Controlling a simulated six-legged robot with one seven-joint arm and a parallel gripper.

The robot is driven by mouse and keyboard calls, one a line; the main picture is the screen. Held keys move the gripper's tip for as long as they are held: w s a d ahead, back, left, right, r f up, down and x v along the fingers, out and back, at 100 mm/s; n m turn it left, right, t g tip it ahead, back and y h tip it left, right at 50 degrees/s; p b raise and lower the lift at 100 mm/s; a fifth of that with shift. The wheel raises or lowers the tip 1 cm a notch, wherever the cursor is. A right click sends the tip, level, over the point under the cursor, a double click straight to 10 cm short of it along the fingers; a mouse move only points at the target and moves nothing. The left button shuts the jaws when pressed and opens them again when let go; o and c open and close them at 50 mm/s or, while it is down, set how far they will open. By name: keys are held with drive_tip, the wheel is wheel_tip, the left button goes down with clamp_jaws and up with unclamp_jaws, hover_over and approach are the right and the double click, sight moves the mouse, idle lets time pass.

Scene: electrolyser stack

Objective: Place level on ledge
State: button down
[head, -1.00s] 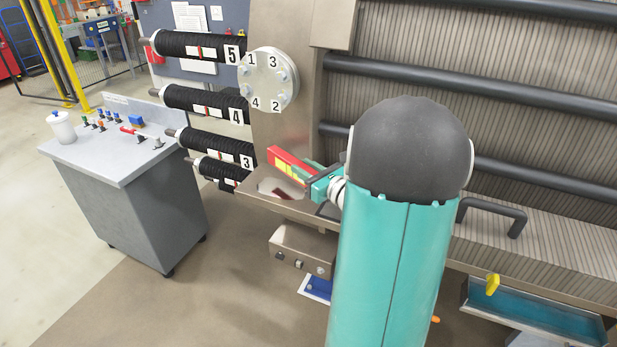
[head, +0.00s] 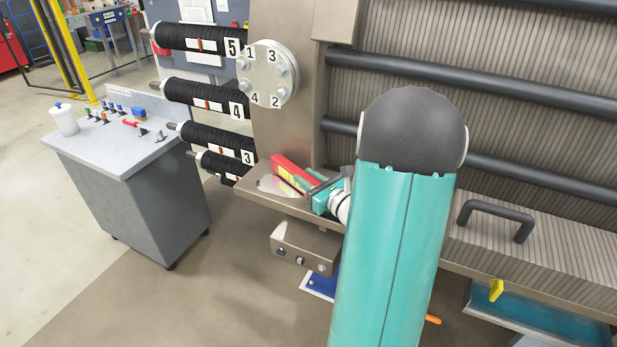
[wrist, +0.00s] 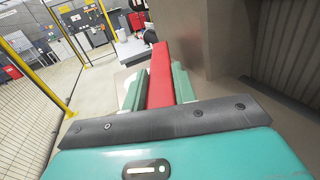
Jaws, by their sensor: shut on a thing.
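The red level (head: 290,171), with a yellow-green side face, is held just over or on the metal ledge (head: 258,195) below the numbered round plate. I cannot tell whether it touches the ledge. My gripper (head: 318,187) is shut on the level's near end, and my arm hides part of the ledge to the right. In the wrist view the level (wrist: 160,75) is a red bar pointing away between the two teal fingers of my gripper (wrist: 157,90).
The round end plate (head: 268,75) and several black tie-rod sleeves (head: 215,92) stand above and left of the ledge. A grey cart (head: 135,180) with small parts and a white bottle (head: 65,120) stands left.

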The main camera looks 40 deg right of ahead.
drive_tip(key=shift+f, duration=0.25)
drive_tip(key=c, duration=1.1)
unclamp_jaws()
